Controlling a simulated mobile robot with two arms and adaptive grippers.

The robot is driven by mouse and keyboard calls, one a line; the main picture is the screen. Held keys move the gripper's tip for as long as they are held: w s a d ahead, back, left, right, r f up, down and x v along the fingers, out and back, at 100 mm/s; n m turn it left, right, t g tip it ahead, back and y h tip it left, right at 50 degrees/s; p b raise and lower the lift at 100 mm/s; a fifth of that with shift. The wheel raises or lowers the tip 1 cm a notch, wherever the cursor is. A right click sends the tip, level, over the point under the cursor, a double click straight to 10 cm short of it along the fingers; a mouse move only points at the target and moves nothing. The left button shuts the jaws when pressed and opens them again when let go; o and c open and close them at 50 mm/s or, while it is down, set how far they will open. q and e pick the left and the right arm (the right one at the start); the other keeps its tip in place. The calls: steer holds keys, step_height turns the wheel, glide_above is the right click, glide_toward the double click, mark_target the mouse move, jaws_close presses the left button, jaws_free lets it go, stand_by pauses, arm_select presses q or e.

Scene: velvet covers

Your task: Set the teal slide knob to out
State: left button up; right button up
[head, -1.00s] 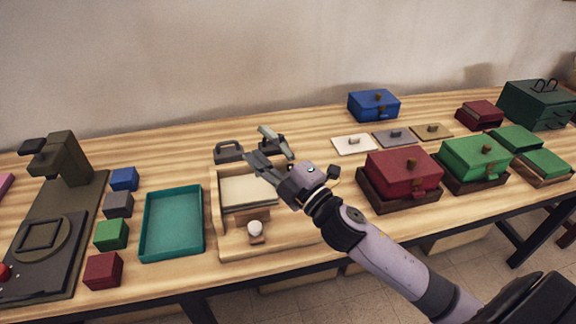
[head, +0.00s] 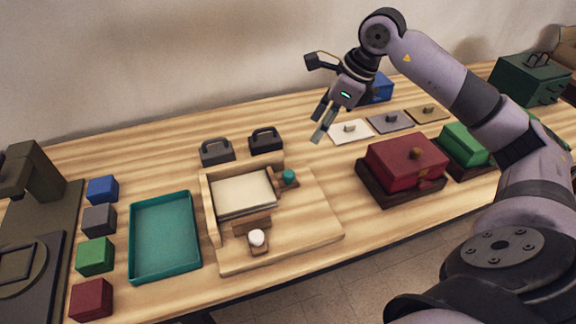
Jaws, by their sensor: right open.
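The teal slide knob (head: 288,176) is a small round knob on a dark wooden slide at the right side of a light wooden fixture (head: 310,235). A white knob (head: 257,237) stands on a similar slide at the fixture's front. A cream panel (head: 243,193) lies between the fixture's rails. My right gripper (head: 322,124) is open and empty. It points down above the table, behind and to the right of the teal knob and apart from it. My left gripper is not in view.
A teal tray (head: 165,236) stands left of the fixture, with several coloured cubes beyond it. Two dark handled blocks (head: 217,151) sit behind. A red box (head: 406,163) stands to the right, and flat knobbed lids (head: 350,131) lie near my right gripper.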

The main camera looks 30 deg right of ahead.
mark_target(289, 173)
steer(key=p+x, duration=0.2)
steer(key=x, duration=1.5)
steer(key=shift+a, duration=0.15)
steer(key=shift+c, duration=0.4)
jaws_close()
